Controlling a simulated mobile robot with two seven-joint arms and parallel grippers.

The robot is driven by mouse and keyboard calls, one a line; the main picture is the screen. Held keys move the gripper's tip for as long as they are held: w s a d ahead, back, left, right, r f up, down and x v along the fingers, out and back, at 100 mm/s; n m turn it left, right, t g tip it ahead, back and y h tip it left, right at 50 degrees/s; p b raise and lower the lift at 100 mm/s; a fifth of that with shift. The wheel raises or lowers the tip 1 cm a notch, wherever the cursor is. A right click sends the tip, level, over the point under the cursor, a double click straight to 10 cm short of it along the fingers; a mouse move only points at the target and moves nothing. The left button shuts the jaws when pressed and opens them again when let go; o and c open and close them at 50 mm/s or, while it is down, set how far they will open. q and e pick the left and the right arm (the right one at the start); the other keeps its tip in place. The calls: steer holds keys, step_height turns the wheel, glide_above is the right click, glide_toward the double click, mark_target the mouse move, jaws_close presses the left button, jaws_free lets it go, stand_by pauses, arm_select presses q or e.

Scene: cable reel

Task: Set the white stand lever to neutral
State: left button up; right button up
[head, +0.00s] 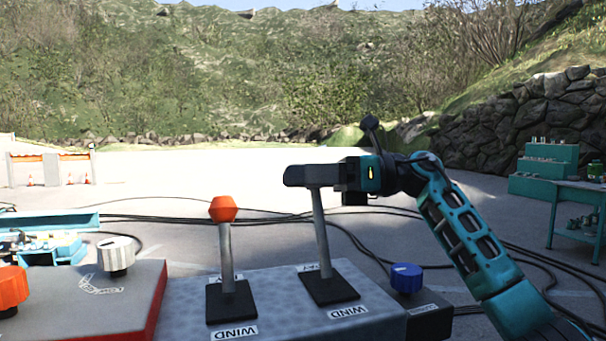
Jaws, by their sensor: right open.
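Two levers stand on a grey control box (280,295). The right-hand lever (321,230) has a grey shaft rising from a black base plate and leans a little to the left at its top. Its knob is hidden by my right gripper, so I cannot see whether it is white. My right gripper (302,175) comes in from the right and is open, with its fingers at the top of this shaft. Whether they touch the knob I cannot tell. The other lever (227,255) has an orange knob and stands nearly upright. My left gripper is not in view.
A blue knob (406,277) sits on a small dark box to the right. A red-sided box (125,315) at left carries a white knob (116,254) and an orange knob (10,288). Cables lie on the ground behind. A teal workbench (580,190) stands far right.

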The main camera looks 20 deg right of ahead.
steer(key=shift+c, duration=0.4)
jaws_close()
